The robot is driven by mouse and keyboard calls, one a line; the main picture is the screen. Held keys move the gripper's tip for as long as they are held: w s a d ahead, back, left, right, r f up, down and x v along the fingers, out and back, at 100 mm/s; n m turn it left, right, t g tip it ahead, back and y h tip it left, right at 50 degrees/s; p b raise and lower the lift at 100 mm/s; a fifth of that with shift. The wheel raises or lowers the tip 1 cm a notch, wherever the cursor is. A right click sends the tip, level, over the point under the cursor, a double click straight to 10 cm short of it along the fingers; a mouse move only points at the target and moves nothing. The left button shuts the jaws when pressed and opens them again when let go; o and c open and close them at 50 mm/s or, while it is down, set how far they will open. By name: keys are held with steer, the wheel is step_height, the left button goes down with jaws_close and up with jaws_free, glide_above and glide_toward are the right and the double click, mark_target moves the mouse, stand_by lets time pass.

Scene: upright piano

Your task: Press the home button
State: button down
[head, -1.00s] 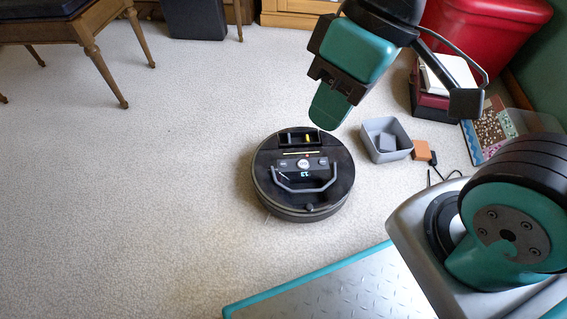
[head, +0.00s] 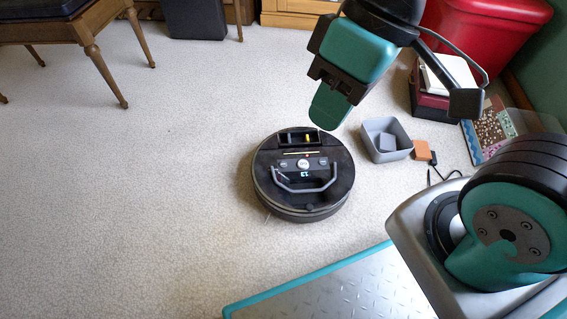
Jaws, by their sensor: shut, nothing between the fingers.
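A round black robot vacuum (head: 330,195) sits on the carpet in the middle of the head view. Its top has a small panel with a larger pale round button (head: 303,163) in the middle. A smaller button lies to its left (head: 283,165) and another to its right (head: 322,161). Their markings are too small to read, so I cannot tell which is the home button. A lit display and a grey handle are just in front of the buttons. My gripper (head: 328,116) is shut and empty. It points down above the vacuum's far right edge, apart from the buttons.
A red tub (head: 490,35) is at the back right. A wooden bench (head: 107,65) stands at upper left. The carpet on the left is clear.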

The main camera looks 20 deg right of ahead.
stand_by(0.3)
step_height(320, 180, up, 13)
steer(key=p, duration=1.3)
steer(key=shift+r, duration=0.15)
